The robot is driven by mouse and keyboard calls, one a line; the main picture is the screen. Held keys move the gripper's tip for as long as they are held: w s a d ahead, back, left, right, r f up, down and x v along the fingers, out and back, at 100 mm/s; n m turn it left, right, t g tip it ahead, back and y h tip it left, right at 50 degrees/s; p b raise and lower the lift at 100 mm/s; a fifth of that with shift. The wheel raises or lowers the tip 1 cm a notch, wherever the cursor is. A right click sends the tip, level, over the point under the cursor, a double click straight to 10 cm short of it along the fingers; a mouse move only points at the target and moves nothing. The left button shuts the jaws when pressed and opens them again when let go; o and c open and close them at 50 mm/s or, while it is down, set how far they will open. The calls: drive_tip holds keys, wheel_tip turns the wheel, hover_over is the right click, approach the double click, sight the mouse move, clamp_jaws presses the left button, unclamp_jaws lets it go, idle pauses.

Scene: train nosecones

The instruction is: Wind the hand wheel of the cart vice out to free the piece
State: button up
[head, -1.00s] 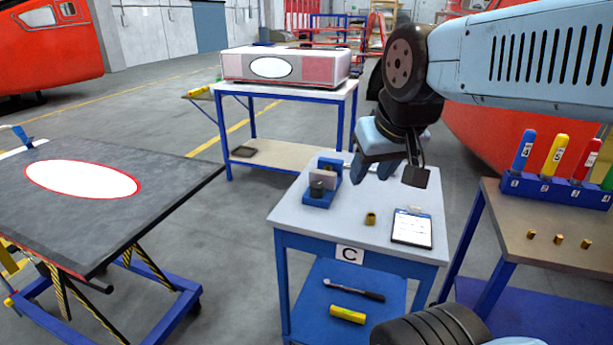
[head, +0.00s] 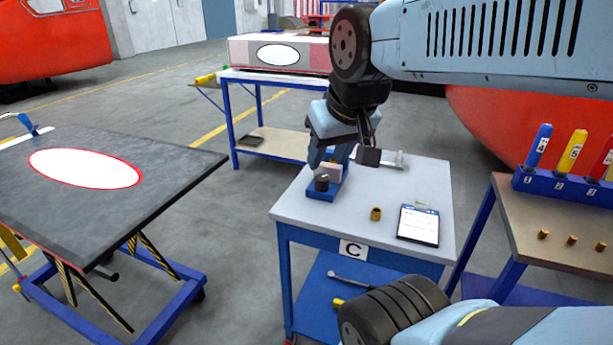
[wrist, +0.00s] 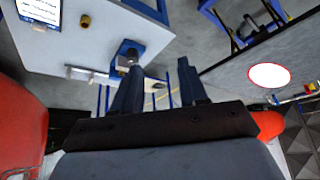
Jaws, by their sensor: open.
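The small blue vice (head: 322,195) stands on top of cart C (head: 385,240). Its dark round hand wheel (head: 321,183) faces the front, and a pale piece (head: 331,171) shows behind it. My gripper (head: 329,160) is open, fingers pointing down, over the back of the vice and partly hiding it. I cannot tell whether a finger touches it. In the wrist view the two fingers of my gripper (wrist: 160,68) are apart with nothing between them. The vice (wrist: 126,47) lies just beyond the left fingertip there.
A brass bush (head: 376,214) and a clipboard (head: 418,225) lie on the cart top, with a pale tool (head: 392,160) at its back. A dark table (head: 120,200) stands left, and a bench with coloured handles (head: 560,215) stands right. Floor shows between the cart and dark table.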

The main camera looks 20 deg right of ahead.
drive_tip(key=o, duration=0.3)
drive_tip(key=shift+w+r, duration=0.1)
drive_tip(key=shift+w, duration=0.1)
drive_tip(key=shift+o, duration=0.7)
drive_tip(key=shift+w, duration=0.4)
drive_tip(key=shift+o, duration=0.9)
drive_tip(key=w+d+m+g, duration=0.1)
drive_tip(key=w, duration=0.5)
drive_tip(key=m+g, duration=0.5)
hover_over(322, 177)
wheel_tip(322, 177, down, 12)
wheel_tip(322, 177, down, 13)
drive_tip(key=shift+w+f, duration=0.1)
drive_tip(key=shift+f, duration=0.05)
